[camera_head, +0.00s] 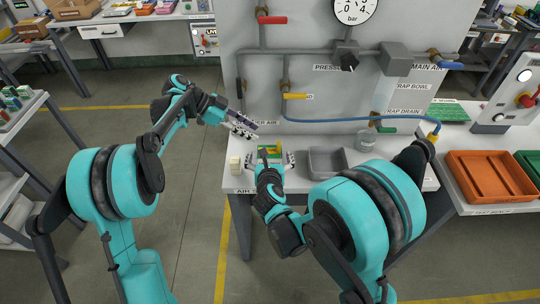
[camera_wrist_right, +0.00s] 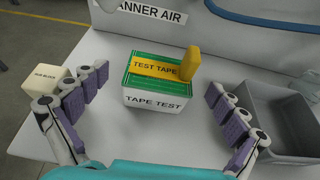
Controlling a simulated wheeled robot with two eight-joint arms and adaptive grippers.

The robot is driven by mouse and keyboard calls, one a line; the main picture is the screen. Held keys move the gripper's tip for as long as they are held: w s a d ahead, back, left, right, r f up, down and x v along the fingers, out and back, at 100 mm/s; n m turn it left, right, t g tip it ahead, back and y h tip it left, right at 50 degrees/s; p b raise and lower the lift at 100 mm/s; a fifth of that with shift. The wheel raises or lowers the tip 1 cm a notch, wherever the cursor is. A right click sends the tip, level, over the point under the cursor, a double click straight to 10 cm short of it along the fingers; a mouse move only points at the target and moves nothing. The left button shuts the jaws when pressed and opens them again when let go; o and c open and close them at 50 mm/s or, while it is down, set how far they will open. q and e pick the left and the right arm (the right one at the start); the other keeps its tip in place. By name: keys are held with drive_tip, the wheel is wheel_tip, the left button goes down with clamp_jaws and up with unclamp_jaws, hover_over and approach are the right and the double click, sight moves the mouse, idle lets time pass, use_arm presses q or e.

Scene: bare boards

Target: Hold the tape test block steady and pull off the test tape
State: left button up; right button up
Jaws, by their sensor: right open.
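The tape test block (camera_wrist_right: 155,105) is white with a green top and a "TAPE TEST" label, upright on the white table in the right wrist view. The yellow test tape (camera_wrist_right: 152,66) lies across its top, with a tab (camera_wrist_right: 190,63) standing up at the right end. In the head view the block (camera_head: 269,149) is partly hidden by my right gripper. My right gripper (camera_wrist_right: 156,80) is open, its padded fingers on either side of the block and apart from it. My left gripper (camera_head: 243,125) is above the table's left back part, clear of the block; its opening is unclear.
A cream block (camera_wrist_right: 44,85) sits left of my right gripper's left finger. A grey tray (camera_head: 328,161) stands to the right, close to the right finger. A clear jar (camera_head: 366,141) is behind the tray. A panel with pipes and a blue hose (camera_head: 340,120) rises behind.

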sight(270, 149)
drive_tip(key=x, duration=0.7)
drive_tip(key=shift+w, duration=0.25)
drive_tip(key=c, duration=1.4)
drive_tip(key=shift+o, duration=0.2)
drive_tip(key=o, duration=1.2)
drive_tip(key=shift+c, duration=0.2)
drive_tip(key=c, duration=1.2)
